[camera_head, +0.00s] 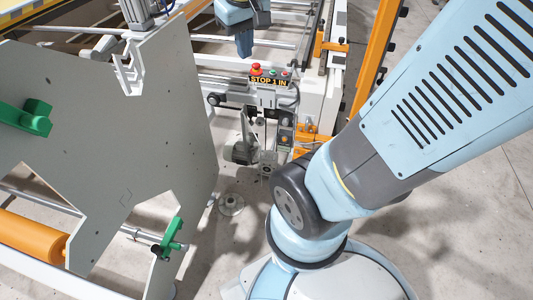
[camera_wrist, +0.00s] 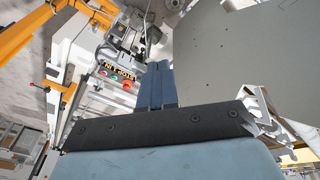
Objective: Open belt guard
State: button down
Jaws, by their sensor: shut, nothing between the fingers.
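I cannot tell for sure which part is the belt guard. Below the control box, small machine parts with a grey motor (camera_head: 240,150) sit at the end of the frame, partly in shadow; no cover there is clearly open or shut. My gripper (camera_head: 244,52) is at the top middle of the head view, pointing down, above and a little left of the control box. In the wrist view, my gripper (camera_wrist: 159,66) shows its two blue-grey fingers together, with nothing between them. It touches nothing that I can see.
The control box (camera_head: 269,82) has a red button and a "STOP 1 IN" label. A large grey plate (camera_head: 130,140) with green handles (camera_head: 170,238) fills the left. An orange post (camera_head: 378,50) stands right of the box. Bare floor lies below the machine end.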

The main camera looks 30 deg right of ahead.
jog(key=w+d+f+m+t+h, duration=0.2)
jog(key=w+d+f+t, duration=0.15)
jog(key=w+d, duration=0.9)
jog(key=w+d+f+t, duration=0.1)
jog(key=w+d+f, duration=0.4)
jog(key=f, duration=0.2)
jog(key=w+d+f, duration=0.4)
jog(key=w+f, duration=0.2)
jog(key=f, duration=0.1)
jog(key=d+f+n+y, duration=0.1)
jog(key=d+f+y, duration=0.25)
jog(key=f, duration=1.45)
jog(key=s+a+f+g+y, duration=0.1)
jog(key=s+f+y, duration=0.1)
jog(key=s+f, duration=0.5)
jog(key=s+f+g+y, duration=0.1)
jog(key=s+f+y, duration=0.25)
jog(key=f, duration=0.85)
jog(key=a+r+x, duration=0.1)
jog(key=a+x, duration=0.1)
jog(key=x, duration=0.9)
jog(key=shift+a+h, duration=0.4)
